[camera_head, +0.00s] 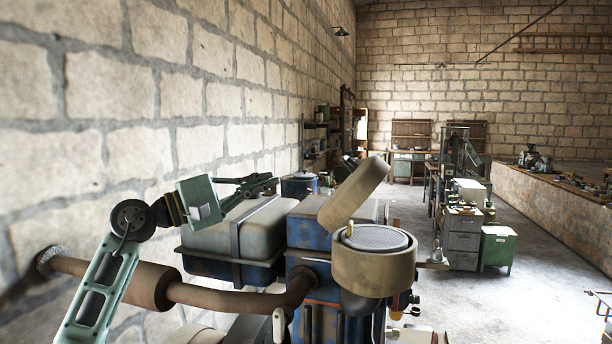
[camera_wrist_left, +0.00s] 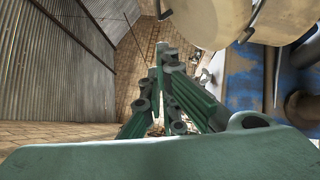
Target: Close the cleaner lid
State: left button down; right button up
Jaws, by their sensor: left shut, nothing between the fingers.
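The cleaner lid (camera_head: 355,193) is a tan, thick disc. It stands open, steeply tilted above the left side of the round tan cleaner body (camera_head: 375,272). The grey mesh top (camera_head: 375,238) of the cleaner is exposed. My left gripper (camera_head: 270,182) is shut and empty, left of the lid and over the grey tank, apart from the lid in the head view. In the left wrist view its green and black fingers (camera_wrist_left: 158,75) are together, and a tan rounded part, seemingly the lid (camera_wrist_left: 215,18), is at the upper right. My right gripper is not in view.
A grey tank (camera_head: 238,228) sits left of the cleaner on the blue engine (camera_head: 305,225). A block wall (camera_head: 130,110) stands close on the left. Open air surrounds the lid's top; cabinets (camera_head: 463,237) are farther back.

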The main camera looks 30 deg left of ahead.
pick_arm(q)
jog(key=w+d+r+p, duration=0.3)
jog(key=w+d+p, duration=0.5)
jog(key=w, duration=0.1)
jog(key=shift+d, duration=0.15)
